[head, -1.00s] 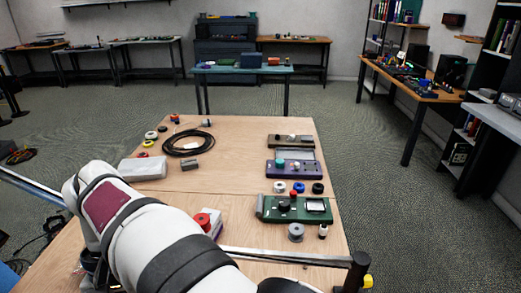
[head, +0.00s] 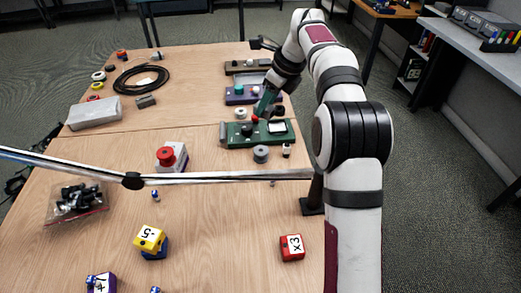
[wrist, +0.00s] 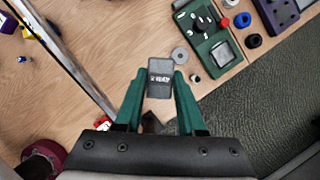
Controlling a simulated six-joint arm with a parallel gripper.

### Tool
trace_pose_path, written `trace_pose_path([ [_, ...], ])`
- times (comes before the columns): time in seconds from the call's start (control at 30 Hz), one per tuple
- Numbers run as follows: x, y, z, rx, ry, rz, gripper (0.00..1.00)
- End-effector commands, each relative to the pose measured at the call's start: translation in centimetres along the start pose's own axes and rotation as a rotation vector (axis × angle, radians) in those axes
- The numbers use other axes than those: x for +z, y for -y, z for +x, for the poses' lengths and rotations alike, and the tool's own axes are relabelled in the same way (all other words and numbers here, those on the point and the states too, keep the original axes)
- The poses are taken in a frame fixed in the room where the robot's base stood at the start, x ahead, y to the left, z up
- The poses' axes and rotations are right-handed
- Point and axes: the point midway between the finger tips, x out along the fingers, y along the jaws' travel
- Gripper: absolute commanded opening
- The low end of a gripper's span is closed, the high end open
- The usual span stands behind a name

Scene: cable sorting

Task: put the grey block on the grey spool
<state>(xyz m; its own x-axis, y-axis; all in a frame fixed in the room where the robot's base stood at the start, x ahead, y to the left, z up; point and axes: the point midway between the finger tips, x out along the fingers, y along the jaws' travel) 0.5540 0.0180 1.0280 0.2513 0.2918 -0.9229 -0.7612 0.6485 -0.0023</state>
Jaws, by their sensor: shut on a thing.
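My gripper (wrist: 158,88) has green fingers and is shut on a dark grey block (wrist: 160,70) with white lettering. In the head view my gripper (head: 264,104) is above the green board, and its fingertips are hard to make out. The grey spool (head: 261,154) stands on the table just in front of the green board. In the wrist view the spool (wrist: 181,55) appears just right of the held block, beside the board, with its top uncovered. The height of the block over the table cannot be told.
The green board (head: 257,134) with raised knobs lies beside the spool, with a small white bottle (head: 287,150) to its right. A metal rail (head: 220,178) crosses the foreground. A second small grey piece (head: 146,101) lies near the cable coil (head: 142,79).

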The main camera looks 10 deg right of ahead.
Motion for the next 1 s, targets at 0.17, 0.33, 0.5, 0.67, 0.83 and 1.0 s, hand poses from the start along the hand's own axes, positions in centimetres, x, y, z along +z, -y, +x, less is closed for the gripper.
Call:
trace_pose_path([
  [0.17, -2.6, 4.8, -1.1, -0.094, -0.001, 0.229, 0.00],
  [0.33, -4.5, 7.6, -2.0, -0.153, -0.002, 0.372, 0.00],
  [0.5, -6.0, 8.8, -1.3, -0.179, -0.005, 0.442, 0.00],
  [0.67, -7.2, 8.8, 1.6, -0.178, -0.005, 0.441, 0.00],
  [0.83, -8.6, 8.7, 5.2, -0.177, -0.005, 0.440, 0.00],
  [1.0, -9.3, 8.6, 7.9, -0.179, -0.004, 0.437, 0.00],
])
